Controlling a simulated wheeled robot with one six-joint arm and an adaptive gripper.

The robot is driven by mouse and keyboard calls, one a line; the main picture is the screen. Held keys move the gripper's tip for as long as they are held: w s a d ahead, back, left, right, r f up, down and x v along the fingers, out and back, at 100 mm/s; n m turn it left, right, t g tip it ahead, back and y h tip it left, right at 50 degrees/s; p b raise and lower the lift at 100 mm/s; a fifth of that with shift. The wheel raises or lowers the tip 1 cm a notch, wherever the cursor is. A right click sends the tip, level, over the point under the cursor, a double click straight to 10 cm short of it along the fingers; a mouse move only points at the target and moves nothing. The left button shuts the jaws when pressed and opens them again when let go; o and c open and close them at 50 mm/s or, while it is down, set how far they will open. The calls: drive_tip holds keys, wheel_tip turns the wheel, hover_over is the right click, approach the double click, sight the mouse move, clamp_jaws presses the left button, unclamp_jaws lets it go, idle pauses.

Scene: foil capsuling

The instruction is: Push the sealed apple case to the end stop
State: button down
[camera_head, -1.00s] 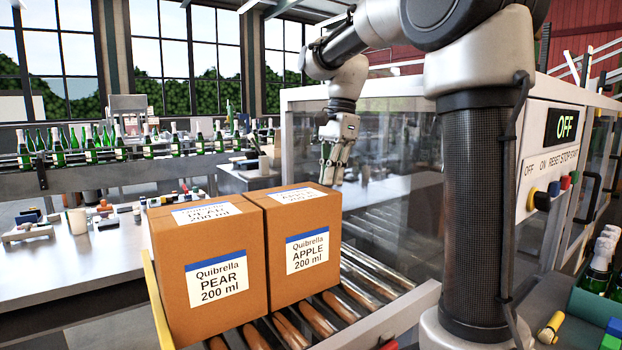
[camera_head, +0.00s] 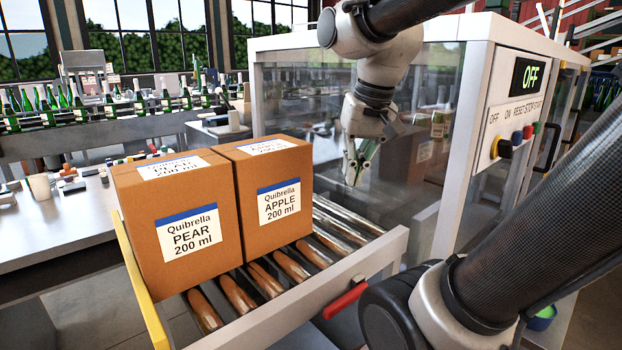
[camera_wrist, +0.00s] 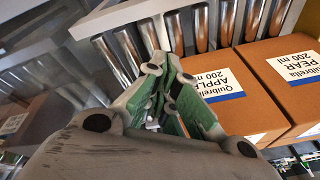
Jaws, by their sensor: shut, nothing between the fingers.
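The apple case (camera_head: 266,229) is a brown carton with a white and blue label, standing on rollers in the head view. The pear case (camera_head: 190,280) stands against its left side, next to a yellow bar (camera_head: 141,285) at the conveyor's left end. My gripper (camera_head: 353,183) points down over the rollers, to the right of the apple case, with a gap between them. In the wrist view, its green-padded fingers are shut and empty, and the apple case (camera_wrist: 240,112) and pear case (camera_wrist: 290,95) show upside down at the right.
Bare rollers (camera_head: 338,232) lie right of the apple case, bordered by a pale side rail (camera_head: 310,318) with a red handle (camera_head: 345,300). A glass-walled machine (camera_head: 290,100) stands behind my gripper, its panel reading OFF. A table (camera_head: 70,215) lies left.

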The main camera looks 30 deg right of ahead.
wheel_tip(320, 180, down, 3)
drive_tip(key=s+n, duration=0.2)
drive_tip(key=n, duration=0.1)
drive_tip(key=w+d+r+m+g+y, duration=0.1)
drive_tip(key=w+d+r+m+g, duration=0.1)
drive_tip(key=w+m, duration=0.7)
drive_tip(key=w+d+r+m+g+y, duration=0.15)
drive_tip(key=w+m, duration=0.35)
drive_tip(key=w, duration=0.7)
drive_tip(key=shift+m, duration=0.3)
drive_tip(key=x, duration=0.9)
drive_tip(key=shift+a+f, duration=0.1)
drive_tip(key=shift+f, duration=0.2)
